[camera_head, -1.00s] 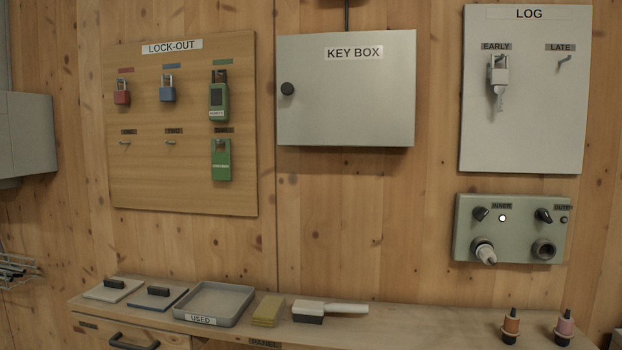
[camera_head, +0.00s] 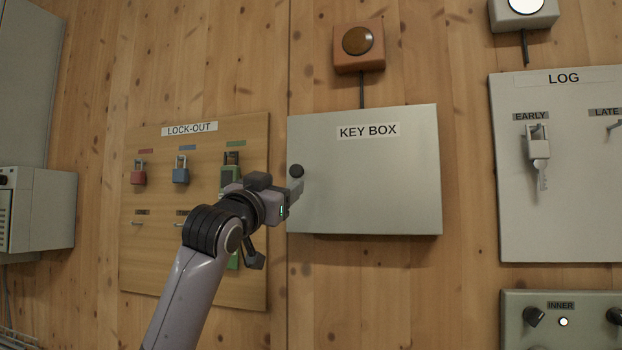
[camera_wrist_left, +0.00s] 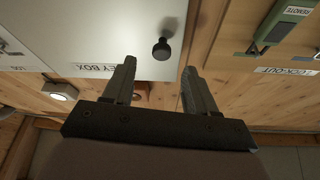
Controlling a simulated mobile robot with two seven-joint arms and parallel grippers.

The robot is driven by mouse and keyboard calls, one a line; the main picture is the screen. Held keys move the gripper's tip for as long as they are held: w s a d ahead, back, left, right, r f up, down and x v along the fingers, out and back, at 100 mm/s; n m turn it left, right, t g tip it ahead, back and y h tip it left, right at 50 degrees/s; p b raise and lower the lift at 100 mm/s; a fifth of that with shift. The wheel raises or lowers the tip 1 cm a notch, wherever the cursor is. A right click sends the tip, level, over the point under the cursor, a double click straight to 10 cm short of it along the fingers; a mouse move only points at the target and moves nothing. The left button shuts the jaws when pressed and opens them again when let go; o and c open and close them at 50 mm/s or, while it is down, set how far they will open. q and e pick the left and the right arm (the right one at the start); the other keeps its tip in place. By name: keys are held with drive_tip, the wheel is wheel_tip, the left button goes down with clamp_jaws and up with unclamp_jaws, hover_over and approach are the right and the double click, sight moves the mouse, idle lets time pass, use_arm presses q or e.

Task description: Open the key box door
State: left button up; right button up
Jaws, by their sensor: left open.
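The key box (camera_head: 365,175) is a pale grey wall cabinet, and its door is shut. Its round black knob (camera_head: 296,171) is near the door's left edge. My left gripper (camera_head: 297,180) is at that edge, right by the knob in the head view. In the left wrist view, which is upside down, the gripper (camera_wrist_left: 157,82) is open and empty. There the knob (camera_wrist_left: 162,49) shows just beyond and between the fingertips, apart from them. The door (camera_wrist_left: 100,30) fills the upper left there. My right gripper is not in view.
The lock-out board (camera_head: 195,275) with padlocks and tags hangs left of the box, partly behind my left arm. The log board (camera_head: 570,215) is on the right. An orange box with a round button (camera_head: 358,45) is above. Bare wall lies below the key box.

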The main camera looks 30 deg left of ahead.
sight(295, 171)
use_arm(q)
drive_tip(key=p+x, duration=0.1)
drive_tip(key=x, duration=0.2)
drive_tip(key=p+x, duration=0.1)
drive_tip(key=x, duration=0.1)
drive_tip(key=shift+w+a+r+p, duration=0.15)
drive_tip(key=shift+r+p, duration=0.25)
drive_tip(key=shift+r, duration=0.15)
drive_tip(key=shift+w+a+r, duration=0.1)
drive_tip(key=shift+w+r, duration=0.05)
drive_tip(key=shift+w, duration=0.55)
clamp_jaws()
